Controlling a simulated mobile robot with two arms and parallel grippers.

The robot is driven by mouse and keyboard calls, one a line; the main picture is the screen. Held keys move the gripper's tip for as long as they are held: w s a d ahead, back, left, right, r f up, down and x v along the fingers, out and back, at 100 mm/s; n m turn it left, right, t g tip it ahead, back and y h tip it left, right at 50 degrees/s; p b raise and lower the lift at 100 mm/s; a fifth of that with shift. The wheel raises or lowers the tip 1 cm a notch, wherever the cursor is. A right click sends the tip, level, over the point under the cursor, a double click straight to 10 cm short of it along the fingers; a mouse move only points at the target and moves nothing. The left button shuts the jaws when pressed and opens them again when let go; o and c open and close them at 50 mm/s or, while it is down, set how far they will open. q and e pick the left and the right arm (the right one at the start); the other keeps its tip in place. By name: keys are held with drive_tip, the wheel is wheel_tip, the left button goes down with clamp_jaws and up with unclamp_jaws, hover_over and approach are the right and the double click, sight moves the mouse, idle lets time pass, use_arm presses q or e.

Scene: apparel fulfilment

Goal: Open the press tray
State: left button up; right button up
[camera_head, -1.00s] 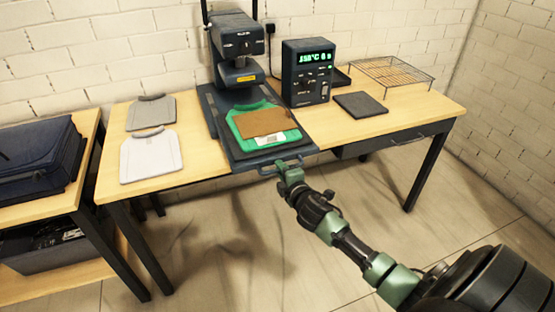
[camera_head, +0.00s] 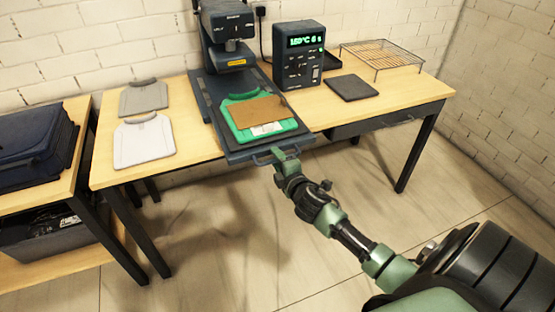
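The dark press tray (camera_head: 226,106) extends out from under the heat press (camera_head: 228,35), with its front over the table's front edge. A green garment (camera_head: 237,120) lies on it with a brown sheet (camera_head: 258,110) on top and a small white label near its front. The tray handle (camera_head: 259,160) is a dark bar along the tray's front. My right gripper (camera_head: 285,155) is at the handle, on its right half, and appears shut on it; the fingertips are small and partly hidden. My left gripper is out of view.
A grey garment (camera_head: 143,98) and a white garment (camera_head: 143,142) lie left of the press. A control box (camera_head: 299,55), a dark pad (camera_head: 351,87) and a wire rack (camera_head: 380,55) stand to the right. A lower table with a dark bag (camera_head: 35,148) is at the left.

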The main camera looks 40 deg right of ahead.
drive_tip(key=v, duration=0.7)
drive_tip(key=shift+s, duration=0.35)
drive_tip(key=shift+a+r, duration=0.1)
drive_tip(key=s+a+f+m+g+y, duration=0.15)
drive_tip(key=s+f, duration=0.35)
drive_tip(key=f, duration=0.6)
drive_tip(key=s+a+f+m+g, duration=0.1)
drive_tip(key=s+f+m+g, duration=0.3)
drive_tip(key=f, duration=0.7)
drive_tip(key=s+a+f+m+g, duration=0.1)
drive_tip(key=s+f+g, duration=0.1)
drive_tip(key=s+f, duration=0.65)
drive_tip(key=s+a+f+m+g+y, duration=0.1)
drive_tip(key=s+a+f+m+g, duration=0.2)
drive_tip(key=s+f, duration=0.7)
drive_tip(key=s+a+f+m+g+y, duration=0.1)
drive_tip(key=s+a+f+m+g, duration=0.2)
drive_tip(key=s+a+f, duration=0.5)
drive_tip(key=s+f, duration=0.2)
drive_tip(key=s, duration=0.7)
drive_tip(key=shift+a+g, duration=0.15)
drive_tip(key=shift+g, duration=0.2)
